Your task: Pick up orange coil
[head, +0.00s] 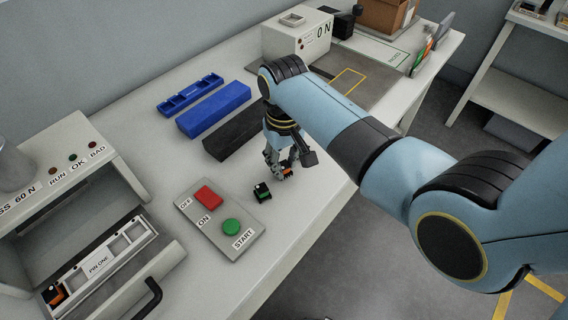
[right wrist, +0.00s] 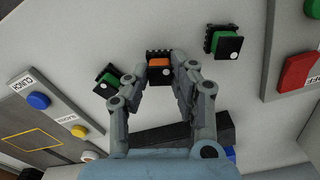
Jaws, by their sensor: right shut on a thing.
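The orange coil (right wrist: 159,63), a small block with black ends, is between the fingertips of my right gripper (right wrist: 165,72) in the right wrist view. The gripper is shut on it, close to the white table. In the head view, my right gripper (head: 281,170) points down at the table, and a bit of the orange coil (head: 287,171) shows at its tips. The fingers hide part of the coil. My left gripper is not in view.
A green coil (head: 262,192) lies close by; the right wrist view shows green coils on both sides (right wrist: 108,79) (right wrist: 224,43). The button panel (head: 250,243) is nearby. A black bin (head: 232,137) and blue bins (head: 214,109) stand behind. Another orange part (head: 53,295) sits in the press fixture.

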